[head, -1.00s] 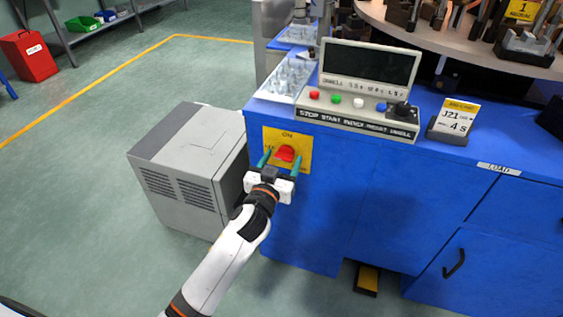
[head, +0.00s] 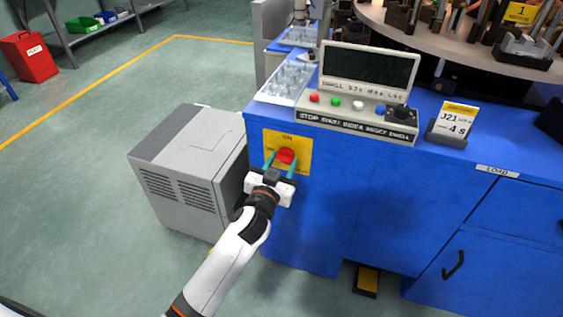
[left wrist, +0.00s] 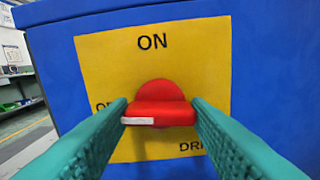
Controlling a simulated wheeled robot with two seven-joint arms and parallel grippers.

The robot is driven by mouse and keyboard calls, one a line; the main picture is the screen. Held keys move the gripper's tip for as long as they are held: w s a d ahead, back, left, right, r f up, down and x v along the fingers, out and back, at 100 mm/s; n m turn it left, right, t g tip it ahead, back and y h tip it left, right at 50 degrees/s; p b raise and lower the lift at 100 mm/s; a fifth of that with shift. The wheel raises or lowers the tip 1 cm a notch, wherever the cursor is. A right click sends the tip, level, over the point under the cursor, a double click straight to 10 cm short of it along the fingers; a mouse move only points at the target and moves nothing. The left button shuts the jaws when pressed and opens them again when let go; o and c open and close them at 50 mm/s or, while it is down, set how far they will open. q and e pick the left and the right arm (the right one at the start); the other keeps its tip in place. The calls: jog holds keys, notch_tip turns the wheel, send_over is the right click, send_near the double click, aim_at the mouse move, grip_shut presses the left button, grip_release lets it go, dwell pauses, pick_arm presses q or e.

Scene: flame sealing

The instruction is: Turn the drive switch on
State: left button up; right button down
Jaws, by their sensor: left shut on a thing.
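The drive switch is a red rotary knob (head: 286,155) on a yellow plate (head: 303,143) on the blue cabinet's front. In the left wrist view the knob (left wrist: 158,104) lies level, its white-marked end (left wrist: 137,121) pointing left, toward lettering partly hidden by a finger. "ON" is printed above the knob. My left gripper (head: 281,163) is shut on the knob, one green finger at each end of it; its fingers (left wrist: 160,112) also show in the left wrist view. My right gripper is not in view.
The blue cabinet (head: 400,190) carries a control panel (head: 358,118) with coloured buttons, a tray of glass pieces (head: 285,80) and a sign (head: 457,120). A grey box unit (head: 185,165) stands close left of my arm. A yellow pedal (head: 367,280) is on the floor.

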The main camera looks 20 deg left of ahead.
pick_arm(q)
jog(key=m+p, duration=0.2)
jog(key=m, duration=0.6)
jog(key=shift+p, duration=0.3)
jog(key=shift+m, duration=0.4)
jog(key=m, duration=0.3)
jog(key=shift+m+p, duration=0.3)
jog(key=shift+p, duration=0.1)
jog(key=shift+m+p, duration=0.3)
jog(key=shift+m, duration=1.7)
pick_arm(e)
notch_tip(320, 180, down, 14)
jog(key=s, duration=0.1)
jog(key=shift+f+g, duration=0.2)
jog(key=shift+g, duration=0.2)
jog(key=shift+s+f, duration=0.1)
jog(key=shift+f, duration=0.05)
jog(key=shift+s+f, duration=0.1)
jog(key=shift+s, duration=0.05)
pick_arm(q)
jog(key=shift+f, duration=0.1)
